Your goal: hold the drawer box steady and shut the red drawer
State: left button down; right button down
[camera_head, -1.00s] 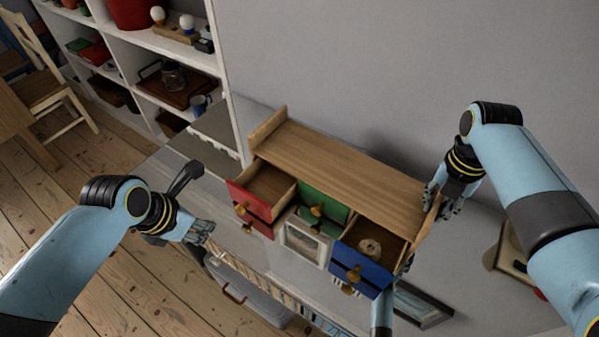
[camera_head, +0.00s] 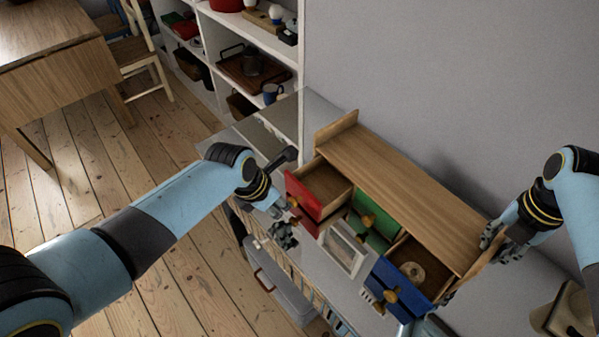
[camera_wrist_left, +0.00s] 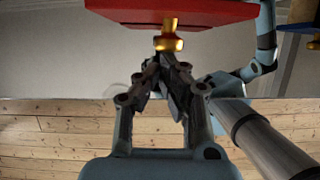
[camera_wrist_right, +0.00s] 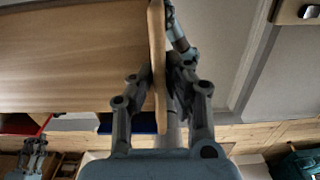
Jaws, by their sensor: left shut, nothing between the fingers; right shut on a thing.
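The wooden drawer box (camera_head: 400,190) stands by the wall. Its red drawer (camera_head: 303,196) is pulled out, with its inside showing and a brass knob, which also shows in the left wrist view (camera_wrist_left: 168,40). My left gripper (camera_head: 284,236) is shut and empty in front of the red drawer. In the left wrist view its fingertips (camera_wrist_left: 165,68) are just below the knob; whether they touch it I cannot tell. My right gripper (camera_head: 505,243) is shut on the box's right end board, which stands between its fingers in the right wrist view (camera_wrist_right: 157,50).
A green drawer (camera_head: 372,226) and a white-framed drawer (camera_head: 346,249) sit between. A white shelf (camera_head: 303,60) stands behind left. A wooden block (camera_head: 566,312) lies at right.

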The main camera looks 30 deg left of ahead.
aim_at(299, 192)
pick_arm(q)
jog(key=w+d, duration=0.1)
jog(key=w, duration=0.2)
jog(key=w+d, duration=0.2)
jog(key=w, duration=0.1)
jog(key=w+d, duration=0.1)
jog(key=w, duration=0.2)
jog(key=shift+w+d, duration=0.2)
jog(key=s, duration=0.1)
jog(key=s+a, duration=0.2)
jog(key=s, duration=0.1)
jog(key=v, duration=1)
jog(key=shift+w, duration=0.15)
jog(key=shift+d, duration=0.1)
pick_arm(e)
jog(key=c, duration=1.3)
grip_release()
jog(key=shift+o, duration=0.2)
